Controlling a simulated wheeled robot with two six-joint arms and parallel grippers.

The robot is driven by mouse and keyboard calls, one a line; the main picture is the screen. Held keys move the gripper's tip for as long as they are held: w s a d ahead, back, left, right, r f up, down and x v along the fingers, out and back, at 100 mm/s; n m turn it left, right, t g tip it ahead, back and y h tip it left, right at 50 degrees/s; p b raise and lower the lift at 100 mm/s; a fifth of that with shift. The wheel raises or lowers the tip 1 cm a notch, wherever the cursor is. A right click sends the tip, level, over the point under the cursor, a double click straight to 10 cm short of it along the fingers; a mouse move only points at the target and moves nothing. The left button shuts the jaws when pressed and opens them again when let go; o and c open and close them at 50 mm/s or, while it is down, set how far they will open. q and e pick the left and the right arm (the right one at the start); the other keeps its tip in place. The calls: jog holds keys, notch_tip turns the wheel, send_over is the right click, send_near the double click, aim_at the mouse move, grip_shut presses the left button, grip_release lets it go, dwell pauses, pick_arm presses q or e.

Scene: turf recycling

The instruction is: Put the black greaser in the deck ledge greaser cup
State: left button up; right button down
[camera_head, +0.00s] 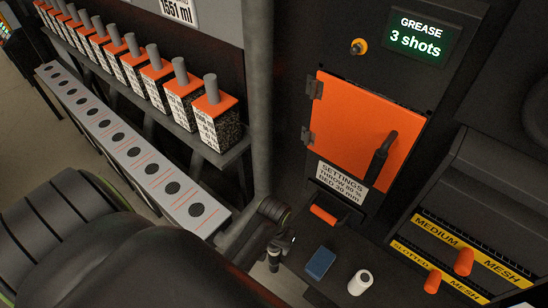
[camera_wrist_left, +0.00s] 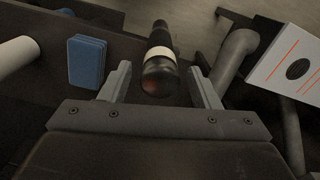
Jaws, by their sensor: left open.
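The black greaser (camera_wrist_left: 160,78), a dark bottle shape with a pale band, shows in the left wrist view between and beyond the fingers of my left gripper (camera_wrist_left: 160,68). The gripper is open, with a gap on each side of the greaser. In the head view, a small dark piece at the ledge's left end, seemingly the greaser (camera_head: 274,260), is partly hidden by my left arm. I cannot make out the greaser cup for certain in either view. My right gripper is not in view.
A blue block (camera_head: 320,263) and a white roll (camera_head: 360,282) stand on the dark ledge to the right. A grey pipe (camera_head: 262,100) rises close to the gripper. An orange door (camera_head: 355,125) is behind the ledge. A white panel with holes (camera_head: 130,150) runs along the left.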

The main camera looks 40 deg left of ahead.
pick_arm(q)
notch_tip(320, 180, up, 7)
jog(key=shift+r+b, duration=0.2)
jog(key=shift+b, duration=0.25)
jog(key=shift+a, duration=0.1)
jog(key=s+a+r+m+t+y, duration=0.1)
jog(key=s+a+r+t, duration=0.2)
jog(key=s, duration=0.4)
jog(key=s+a+r+t+y, duration=0.1)
jog(key=s+a+r, duration=0.3)
jog(key=s+a, duration=0.15)
notch_tip(320, 180, down, 33)
jog(key=s+g+b, duration=0.1)
jog(key=g+b, duration=0.1)
jog(key=b, duration=0.5)
jog(key=s+f+b, duration=0.2)
jog(key=s+f, duration=0.5)
jog(key=f, duration=0.3)
jog(key=s+f+h+b, duration=0.1)
jog(key=s+f+b, duration=0.2)
jog(key=s+f, duration=0.4)
notch_tip(320, 180, down, 4)
jog(key=shift+s+d+r+g+b, duration=0.25)
jog(key=shift+s+g+b, duration=0.05)
jog(key=shift+g+b, duration=0.1)
